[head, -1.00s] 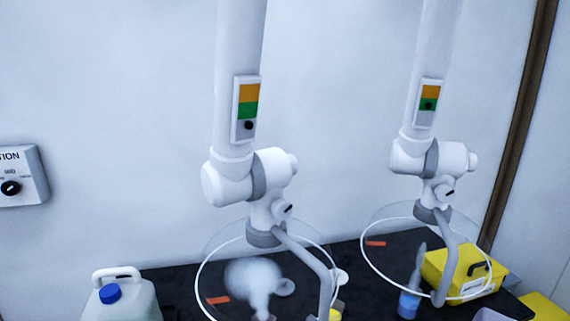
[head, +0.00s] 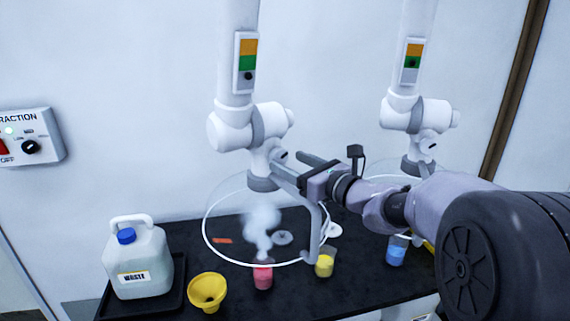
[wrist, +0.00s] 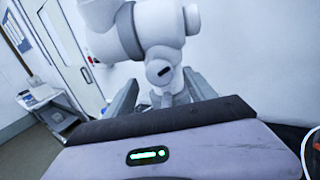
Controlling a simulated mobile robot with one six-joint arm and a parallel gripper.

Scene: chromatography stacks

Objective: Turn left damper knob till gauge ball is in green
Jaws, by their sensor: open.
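The left extraction arm has a gauge (head: 245,62) with orange, green and pale bands. Its dark ball (head: 248,76) sits in the pale band below the green. The left damper knob (head: 279,156) is a small grey knob with a dark mark, on the joint above the clear hood. It also shows in the wrist view (wrist: 159,72), ahead between the fingers. My gripper (head: 286,162) is open and empty. Its fingers point at the knob and appear close to it; I cannot tell whether they touch it.
The left hood (head: 207,232) and its bent handle (head: 322,215) hang just below my gripper. Smoke (head: 262,222) rises from a red beaker (head: 263,276). The right gauge (head: 412,57) has its ball in green. A waste jug (head: 138,258) and yellow funnel (head: 207,290) stand left.

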